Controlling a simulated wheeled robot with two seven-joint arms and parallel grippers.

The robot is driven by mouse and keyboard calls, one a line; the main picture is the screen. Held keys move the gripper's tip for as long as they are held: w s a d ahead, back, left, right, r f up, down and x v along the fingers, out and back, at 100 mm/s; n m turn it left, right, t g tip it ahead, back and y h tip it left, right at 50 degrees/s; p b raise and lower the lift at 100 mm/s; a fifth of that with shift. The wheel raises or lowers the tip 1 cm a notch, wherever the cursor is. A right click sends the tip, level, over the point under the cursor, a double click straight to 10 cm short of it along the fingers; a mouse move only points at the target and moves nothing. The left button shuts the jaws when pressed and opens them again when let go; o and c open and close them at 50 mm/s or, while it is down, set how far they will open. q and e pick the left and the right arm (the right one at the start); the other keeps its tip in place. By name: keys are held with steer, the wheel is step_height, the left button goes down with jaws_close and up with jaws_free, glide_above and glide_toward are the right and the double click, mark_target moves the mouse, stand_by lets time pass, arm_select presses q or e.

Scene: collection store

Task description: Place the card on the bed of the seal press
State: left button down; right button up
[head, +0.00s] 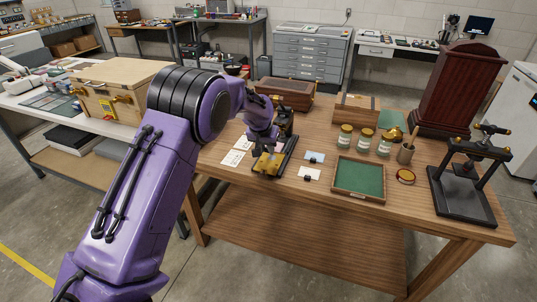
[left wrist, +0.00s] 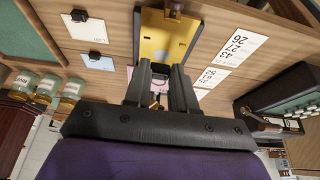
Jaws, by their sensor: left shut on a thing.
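My left gripper (head: 268,142) is shut on a small pinkish card (left wrist: 160,84), seen between the fingers (left wrist: 161,77) in the left wrist view. The fingers hide much of the card. The gripper is over the far part of a black stand with a yellow plate (head: 268,163); the yellow plate also shows in the left wrist view (left wrist: 167,38). I cannot tell whether the card touches the stand. A black press frame (head: 465,197), which looks like the seal press, stands at the table's right end, far from the gripper; its flat bed looks empty. My right gripper is not in view.
A white card (head: 309,174) and a light blue card (head: 315,158), each with a black clip, lie right of the stand. Number sheets (head: 233,157) lie left. A green-lined tray (head: 358,181), several jars (head: 365,139), a round tin (head: 405,176) and a brush pot (head: 406,154) stand before the press.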

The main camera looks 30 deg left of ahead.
arm_select(q)
steer(key=p, duration=0.1)
glide_above(269, 163)
steer(key=s, duration=0.1)
step_height(269, 163, down, 5)
steer(key=shift+s+d+f, duration=0.1)
steer(key=shift+s, duration=0.05)
step_height(269, 163, down, 3)
steer(key=shift+r+p, duration=0.2)
steer(key=shift+p, duration=0.2)
steer(key=shift+f, duration=0.2)
steer(key=c, duration=0.9)
jaws_free()
steer(key=shift+f, duration=0.1)
